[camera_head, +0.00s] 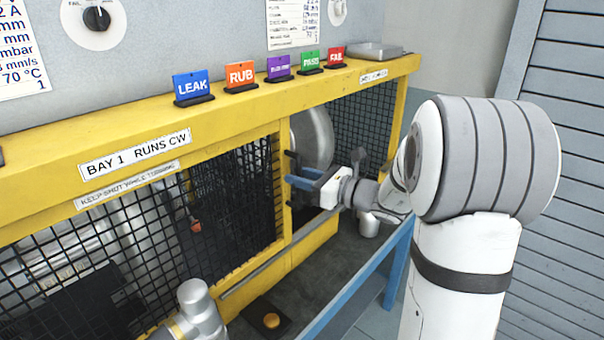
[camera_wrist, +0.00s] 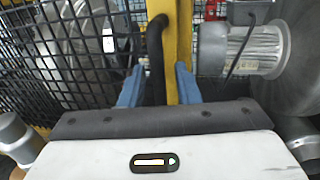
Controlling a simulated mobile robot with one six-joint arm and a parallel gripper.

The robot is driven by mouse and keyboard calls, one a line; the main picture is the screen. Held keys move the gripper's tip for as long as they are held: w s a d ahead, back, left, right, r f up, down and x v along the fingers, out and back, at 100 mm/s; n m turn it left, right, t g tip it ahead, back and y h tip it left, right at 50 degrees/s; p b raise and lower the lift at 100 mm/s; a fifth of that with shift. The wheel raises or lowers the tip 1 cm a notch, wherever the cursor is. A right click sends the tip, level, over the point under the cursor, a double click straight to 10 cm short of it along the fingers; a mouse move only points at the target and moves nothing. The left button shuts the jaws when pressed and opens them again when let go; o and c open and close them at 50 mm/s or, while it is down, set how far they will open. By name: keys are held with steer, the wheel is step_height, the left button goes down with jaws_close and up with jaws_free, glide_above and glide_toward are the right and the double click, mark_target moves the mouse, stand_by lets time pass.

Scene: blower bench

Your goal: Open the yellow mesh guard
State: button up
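The yellow mesh guard (camera_head: 232,215) is a black mesh panel with a yellow edge, across the left bay of the yellow frame. In the wrist view its mesh (camera_wrist: 62,68) fills the left side, beside a yellow upright (camera_wrist: 179,35). A black bar handle (camera_wrist: 156,45) stands upright at that edge. My gripper (camera_head: 300,177) is at the handle, its blue fingers spread. In the wrist view my gripper (camera_wrist: 158,86) has one finger left of the handle and one to its right, with gaps showing. The lower end of the handle is hidden by my gripper.
The right bay shows a round grey blower housing (camera_head: 312,135) and mesh behind. A sign rail (camera_head: 225,105) carries several coloured tags, including a blue LEAK tag (camera_head: 192,86). A yellow button (camera_head: 271,321) sits on the bench below. A blue bench edge (camera_head: 355,280) runs along the front.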

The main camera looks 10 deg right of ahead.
steer(key=shift+w+a, duration=0.2)
steer(key=shift+a, duration=0.05)
jaws_close()
stand_by(0.3)
